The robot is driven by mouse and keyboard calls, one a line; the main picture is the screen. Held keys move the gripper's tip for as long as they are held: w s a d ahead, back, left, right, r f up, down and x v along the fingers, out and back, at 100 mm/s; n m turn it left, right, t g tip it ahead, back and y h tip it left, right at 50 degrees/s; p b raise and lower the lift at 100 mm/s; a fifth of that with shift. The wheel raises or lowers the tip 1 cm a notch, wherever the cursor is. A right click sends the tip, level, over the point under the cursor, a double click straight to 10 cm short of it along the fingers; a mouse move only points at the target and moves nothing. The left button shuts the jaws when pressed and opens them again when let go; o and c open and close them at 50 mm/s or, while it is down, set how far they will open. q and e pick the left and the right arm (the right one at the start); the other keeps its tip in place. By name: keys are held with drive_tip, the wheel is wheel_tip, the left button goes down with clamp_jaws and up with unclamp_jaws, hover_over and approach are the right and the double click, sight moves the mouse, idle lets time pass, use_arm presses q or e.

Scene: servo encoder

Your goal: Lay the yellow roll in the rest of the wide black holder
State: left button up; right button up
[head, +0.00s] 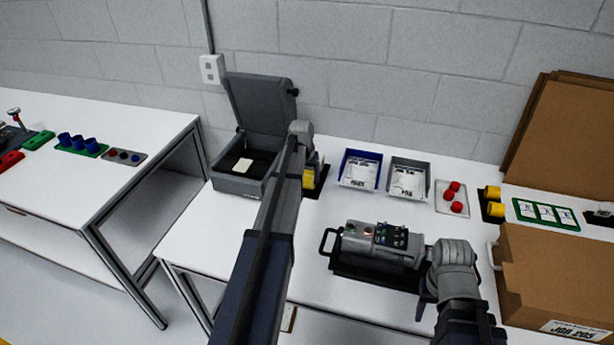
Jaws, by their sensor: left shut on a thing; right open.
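A yellow roll (308,178) shows just right of my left forearm, near the back of the table. My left gripper (313,168) is shut on it, with the fingers mostly hidden by my own arm. A black holder (320,187) lies under and beside this roll; I cannot tell whether the roll touches it. Another black holder (484,207) stands at the right with two yellow rolls (494,209) on it. My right gripper (426,298) is open, low at the right beside a grey device, its fingers partly hidden by the wrist.
A grey open-lidded box (236,182) stands left of my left arm. A blue bin (359,184), a grey bin (408,191) and a tray with red parts (442,207) stand at the back. The grey device (380,245) with a handle is in front. A cardboard box (550,280) is at right.

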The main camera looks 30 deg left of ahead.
use_arm(q)
drive_tip(key=shift+f, duration=0.15)
use_arm(e)
drive_tip(key=shift+f, duration=0.15)
idle(0.4)
use_arm(q)
drive_tip(key=o, duration=1.4)
drive_tip(key=p+v, duration=0.7)
drive_tip(key=v, duration=0.1)
drive_tip(key=shift+p, duration=0.35)
use_arm(e)
wheel_tip(320, 180, up, 8)
drive_tip(key=shift+f, duration=0.2)
use_arm(q)
drive_tip(key=shift+f, duration=0.1)
